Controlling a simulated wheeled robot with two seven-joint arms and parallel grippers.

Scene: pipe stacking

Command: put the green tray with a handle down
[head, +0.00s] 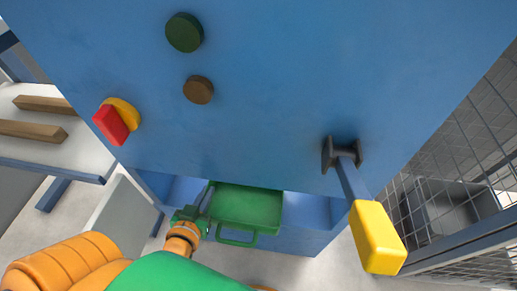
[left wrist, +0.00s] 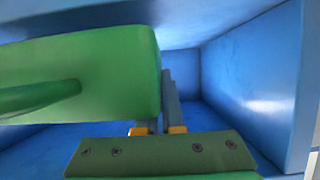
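The green tray (head: 250,207) with a loop handle facing me is at the low opening of the blue machine. In the left wrist view the tray (left wrist: 100,70) fills the left side, its handle at the far left. My left gripper (head: 205,202) is at the tray's left edge. In the left wrist view its narrow dark fingers (left wrist: 159,108) are close together at the tray's rounded end, one partly hidden by it; they look closed on the edge. Whether the tray's underside touches the recess floor is hidden. My right gripper is not in view.
The blue recess (head: 308,210) surrounds the tray, with a side wall (left wrist: 255,80) close to its right in the wrist view. A yellow-handled lever (head: 377,237) sticks out at right. A red-and-yellow knob (head: 112,124) is on the panel. A wire cage (head: 450,150) stands at far right.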

